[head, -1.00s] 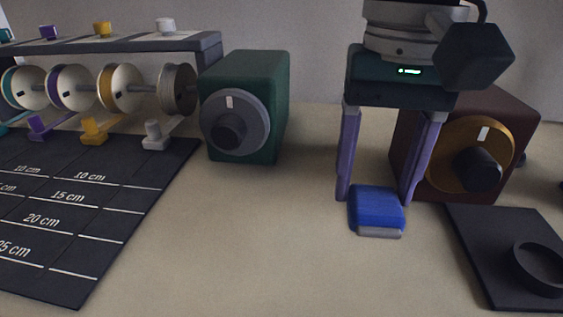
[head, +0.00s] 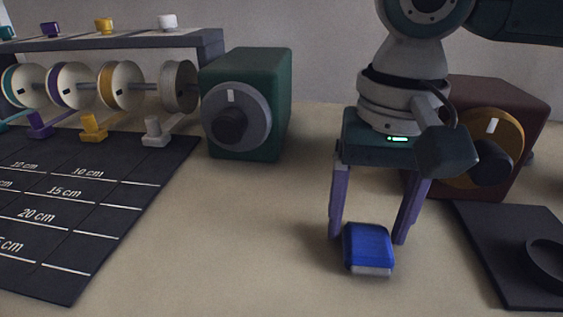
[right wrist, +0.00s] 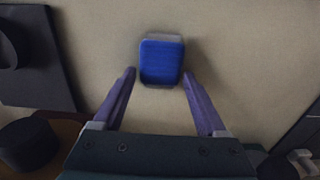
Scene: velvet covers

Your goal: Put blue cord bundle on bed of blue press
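The blue cord bundle (head: 368,247) is a short, rounded blue block with a grey strip at its near end. The bundle is in front of the dark red box. In the right wrist view, the bundle (right wrist: 162,62) sits between the fingertips of the same gripper (right wrist: 159,73). I cannot make out a blue press in these views. My left gripper is not in view.
A green box (head: 270,95) with a grey dial stands at centre left; a dark red box (head: 520,105) with a gold dial stands behind my right arm. A black plate (head: 490,250) with a ring lies right. A spool rack (head: 205,42) and black measuring mat (head: 110,250) are left. Table centre is clear.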

